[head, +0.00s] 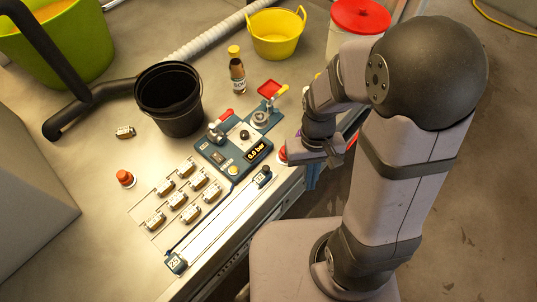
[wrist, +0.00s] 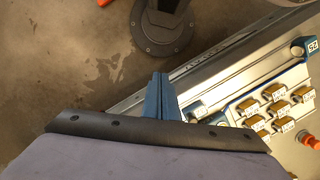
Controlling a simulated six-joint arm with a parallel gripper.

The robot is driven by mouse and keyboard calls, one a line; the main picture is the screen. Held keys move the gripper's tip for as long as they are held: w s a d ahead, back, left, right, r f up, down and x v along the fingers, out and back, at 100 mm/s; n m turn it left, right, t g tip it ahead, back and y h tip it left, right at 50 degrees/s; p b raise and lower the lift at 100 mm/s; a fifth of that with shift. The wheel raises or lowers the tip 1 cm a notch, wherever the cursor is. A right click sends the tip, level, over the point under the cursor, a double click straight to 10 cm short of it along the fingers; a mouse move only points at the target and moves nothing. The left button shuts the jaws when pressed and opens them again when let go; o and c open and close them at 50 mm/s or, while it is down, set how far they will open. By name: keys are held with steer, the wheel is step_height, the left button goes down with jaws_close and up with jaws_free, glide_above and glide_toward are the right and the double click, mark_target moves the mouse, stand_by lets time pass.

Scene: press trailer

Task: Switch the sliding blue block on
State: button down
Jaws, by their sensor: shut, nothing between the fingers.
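A long silver rail (head: 222,218) runs slantwise along the front part of the bench. A blue block (head: 176,263) with a white number sits at its lower left end. A smaller blue piece (head: 262,177) with a dark top sits at its upper right end; I cannot tell which of the two slides. A blue block with a number also shows at the right edge of the wrist view (wrist: 310,46). My gripper (head: 311,178) points down beside the bench's right edge, apart from both. Its blue fingers are together and empty in the wrist view (wrist: 160,80).
A blue control panel (head: 236,146) with a display and knobs stands behind the rail. Several brass-coloured blocks (head: 178,199) lie to its left, with an orange-capped item (head: 125,178). A black bucket (head: 168,105), a bottle (head: 237,75) and a yellow tub (head: 276,38) stand farther back.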

steer(key=shift+m, duration=0.4)
steer(key=w+a+f, duration=0.1)
steer(key=w, duration=0.4)
steer(key=w+a+f, duration=0.1)
steer(key=w+a, duration=0.1)
steer(key=w, duration=0.3)
steer(key=w+a+f+b, duration=0.1)
steer(key=w+a, duration=0.1)
steer(key=w, duration=0.3)
steer(key=shift+w+a+f, duration=0.1)
steer(key=shift+a+f, duration=0.15)
steer(key=shift+f, duration=0.05)
steer(key=w+a+r+m+y, duration=0.1)
steer(key=w+a+r+m, duration=0.1)
steer(key=r, duration=0.5)
steer(key=shift+w+a+m+g, duration=0.2)
steer(key=shift+w+m+g, duration=0.2)
steer(key=shift+w+m, duration=0.45)
steer(key=shift+s, duration=0.2)
steer(key=p, duration=0.3)
glide_toward(262, 176)
steer(key=w+d+f, duration=0.2)
steer(key=w+f, duration=0.1)
steer(key=shift+f, duration=0.25)
steer(key=shift+s+a+f+p, duration=0.2)
steer(key=shift+s+f+p, duration=0.1)
steer(key=shift+s, duration=0.35)
